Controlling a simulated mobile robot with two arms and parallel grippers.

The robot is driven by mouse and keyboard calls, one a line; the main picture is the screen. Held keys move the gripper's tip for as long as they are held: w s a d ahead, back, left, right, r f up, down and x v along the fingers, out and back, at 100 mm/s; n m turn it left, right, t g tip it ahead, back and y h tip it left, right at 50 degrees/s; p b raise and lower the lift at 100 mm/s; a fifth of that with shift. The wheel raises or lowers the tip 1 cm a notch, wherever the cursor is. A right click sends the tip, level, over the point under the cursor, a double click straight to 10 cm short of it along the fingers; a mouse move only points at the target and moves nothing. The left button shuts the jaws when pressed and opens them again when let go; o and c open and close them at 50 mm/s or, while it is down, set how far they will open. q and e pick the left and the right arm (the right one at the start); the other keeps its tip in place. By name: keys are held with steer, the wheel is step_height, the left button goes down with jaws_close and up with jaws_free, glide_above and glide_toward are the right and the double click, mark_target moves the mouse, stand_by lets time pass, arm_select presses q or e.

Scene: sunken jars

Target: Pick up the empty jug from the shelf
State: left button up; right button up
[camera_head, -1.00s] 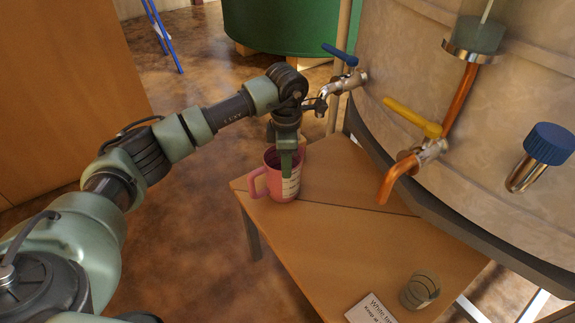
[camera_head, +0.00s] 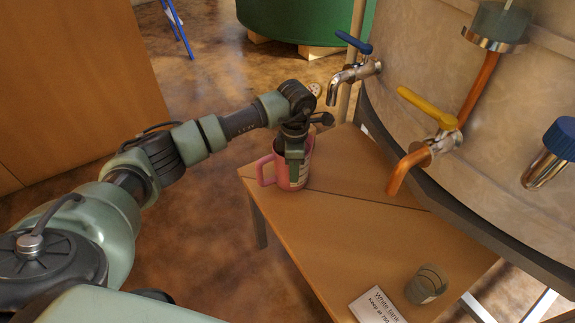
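The pink jug (camera_head: 280,171) stands upright on the wooden shelf (camera_head: 352,231), near its far left corner. Its handle points left, and a pale marked label is on its right side. My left gripper (camera_head: 294,172) points down over the jug's rim. One finger overlaps the jug's front wall in the picture. The other finger is hidden, so whether the gripper is closed on the wall is not clear. The inside of the jug is mostly covered by the gripper. My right gripper is not in view.
A blue-handled tap (camera_head: 352,80) is just right of and beyond my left gripper. A yellow-handled tap with a copper spout (camera_head: 408,165) overhangs the shelf. A small glass (camera_head: 426,285) and a white sign (camera_head: 377,306) are at the near end. The shelf's middle is clear.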

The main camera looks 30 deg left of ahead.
arm_select(q)
jaws_close()
stand_by(1.3)
